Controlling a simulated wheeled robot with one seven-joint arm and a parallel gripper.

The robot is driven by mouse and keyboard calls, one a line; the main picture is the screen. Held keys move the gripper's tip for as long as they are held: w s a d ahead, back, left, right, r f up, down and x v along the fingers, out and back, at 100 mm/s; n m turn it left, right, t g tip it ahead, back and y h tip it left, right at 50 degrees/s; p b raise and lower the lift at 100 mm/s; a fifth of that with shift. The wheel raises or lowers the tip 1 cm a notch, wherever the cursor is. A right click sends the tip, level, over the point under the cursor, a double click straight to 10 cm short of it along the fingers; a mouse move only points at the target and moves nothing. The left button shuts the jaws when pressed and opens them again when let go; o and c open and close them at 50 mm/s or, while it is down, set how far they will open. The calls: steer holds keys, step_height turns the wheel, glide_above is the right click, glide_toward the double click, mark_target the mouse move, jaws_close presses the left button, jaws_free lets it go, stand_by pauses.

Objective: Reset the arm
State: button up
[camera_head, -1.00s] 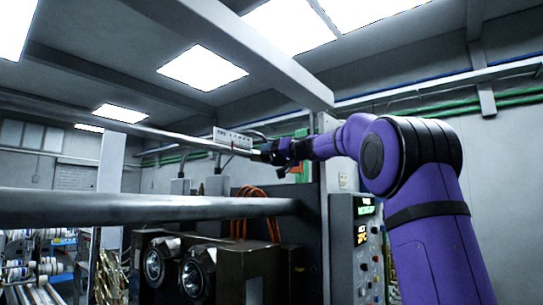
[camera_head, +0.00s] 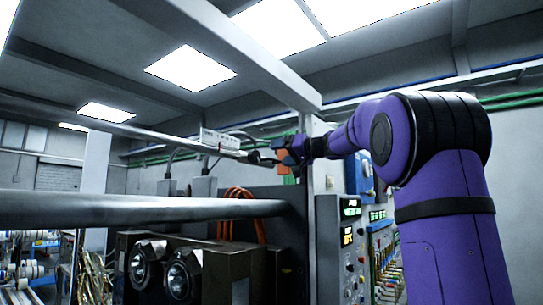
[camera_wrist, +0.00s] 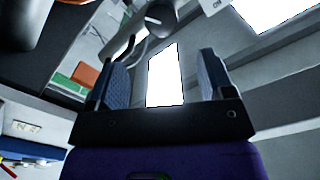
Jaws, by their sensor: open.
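My gripper shows in the wrist view (camera_wrist: 162,85) with its two blue-padded fingers spread apart and nothing between them. A bright ceiling light shows through the gap. In the head view my purple arm rises at the right and reaches left, and my gripper (camera_head: 272,157) is small and dark at its far end, close to a horizontal metal rail. I cannot tell whether it touches the rail. No held object is seen.
A thick grey bar (camera_head: 140,208) crosses the left foreground. A control panel (camera_head: 352,250) with lit displays stands left of my arm. Round lamp-like parts (camera_head: 183,273) sit below the bar. An overhead beam (camera_head: 235,60) runs above.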

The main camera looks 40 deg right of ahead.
steer(key=shift+s+d, duration=0.2)
steer(key=shift+s, duration=0.4)
steer(key=s+a+f+g+h, duration=0.1)
steer(key=s+a+f+g, duration=0.4)
steer(key=a+f, duration=0.45)
steer(key=s+a+f+g, duration=0.2)
steer(key=s+a+f, duration=0.6)
steer(key=a, duration=0.2)
steer(key=s+a+f+n+g+h, duration=0.2)
steer(key=s+a+f+g+h, duration=0.1)
steer(key=s+f, duration=1.8)
steer(key=shift+g+h, duration=0.9)
steer(key=shift+h, duration=0.2)
steer(key=shift+a, duration=0.1)
